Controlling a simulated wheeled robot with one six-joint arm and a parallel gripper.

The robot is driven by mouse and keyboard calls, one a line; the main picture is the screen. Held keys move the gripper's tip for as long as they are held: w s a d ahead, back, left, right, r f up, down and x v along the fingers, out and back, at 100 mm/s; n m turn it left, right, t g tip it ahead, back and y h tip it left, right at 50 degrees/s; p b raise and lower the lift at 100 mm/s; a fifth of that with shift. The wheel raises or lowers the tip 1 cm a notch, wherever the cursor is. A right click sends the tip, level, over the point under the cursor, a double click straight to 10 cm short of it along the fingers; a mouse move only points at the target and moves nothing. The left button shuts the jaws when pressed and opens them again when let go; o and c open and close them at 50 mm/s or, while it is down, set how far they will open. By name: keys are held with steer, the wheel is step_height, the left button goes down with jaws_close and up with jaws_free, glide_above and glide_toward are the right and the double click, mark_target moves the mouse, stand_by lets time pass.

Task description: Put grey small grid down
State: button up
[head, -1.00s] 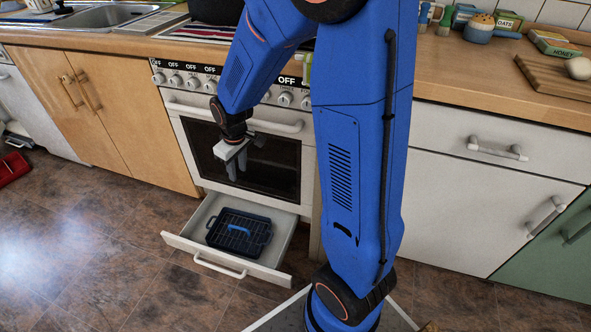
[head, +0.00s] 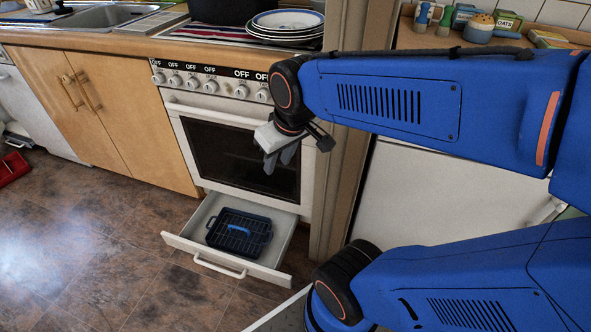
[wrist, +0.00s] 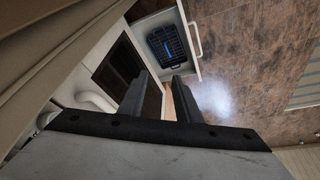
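My gripper (head: 277,160) hangs in front of the oven door with its fingers pointing down. In the wrist view its two fingers (wrist: 164,78) stand apart with nothing between them. Below, in the pulled-out drawer (head: 188,247), lies a dark pan with grid-like ridges (head: 256,243) and a bright blue bar (head: 238,229) across it. The pan also shows in the wrist view (wrist: 154,42), beyond the fingertips. I cannot pick out a separate grey small grid in these frames.
The oven (head: 240,155) is closed above the drawer. Stacked plates (head: 285,24) and a dark pot (head: 228,12) stand on top. A red object (head: 14,167) lies on the floor at the far left. The floor (head: 110,240) left of the drawer is clear.

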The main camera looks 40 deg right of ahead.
steer(key=s+r+m, duration=0.1)
steer(key=s, duration=0.5)
steer(key=shift+s+d+r+t, duration=0.2)
steer(key=shift+d+t, duration=0.05)
steer(key=shift+t, duration=0.05)
steer(key=shift+o, duration=0.2)
stand_by(1.1)
